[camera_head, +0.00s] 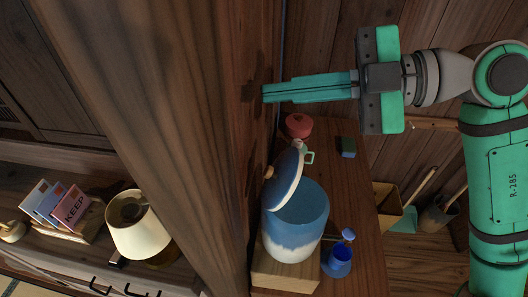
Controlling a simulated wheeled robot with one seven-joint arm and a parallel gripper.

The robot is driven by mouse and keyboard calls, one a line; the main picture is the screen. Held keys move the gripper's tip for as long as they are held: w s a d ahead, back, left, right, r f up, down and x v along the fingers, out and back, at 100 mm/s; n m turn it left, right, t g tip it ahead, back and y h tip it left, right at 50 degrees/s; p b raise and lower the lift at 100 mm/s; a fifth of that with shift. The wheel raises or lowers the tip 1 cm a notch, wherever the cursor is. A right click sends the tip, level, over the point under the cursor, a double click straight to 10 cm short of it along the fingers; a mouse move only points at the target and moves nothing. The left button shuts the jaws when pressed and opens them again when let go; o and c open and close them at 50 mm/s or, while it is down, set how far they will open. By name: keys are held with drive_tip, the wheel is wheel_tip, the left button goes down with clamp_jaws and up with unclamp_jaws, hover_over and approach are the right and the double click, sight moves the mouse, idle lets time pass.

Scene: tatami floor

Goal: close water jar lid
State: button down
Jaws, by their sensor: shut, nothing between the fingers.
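The water jar (296,229) is blue on top and white below. It stands upright on a wooden block (287,272) on the brown wooden surface. Its blue lid (285,183) with a pale rim is open, tilted steeply up at the jar's far left side. A small pale green handle or knob (309,157) shows beside the lid. My gripper (266,93) has long green fingers pointing left. It is shut and empty, above the lid in the picture and apart from it, near the wooden post.
A thick wooden post (190,110) stands left of the jar. A red pot (298,125) and a dark green block (347,147) lie beyond it. A lamp (142,228) and card holder (78,232) are far left.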

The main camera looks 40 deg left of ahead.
drive_tip(key=f+m+t+h, duration=0.1)
drive_tip(key=m+t+h, duration=0.6)
drive_tip(key=m+h, duration=0.3)
approach(266, 168)
drive_tip(key=x, duration=0.3)
drive_tip(key=a+x, duration=0.1)
drive_tip(key=x, duration=0.1)
drive_tip(key=shift+s, duration=0.35)
drive_tip(key=shift+s+a+f, duration=0.15)
drive_tip(key=shift+f, duration=0.15)
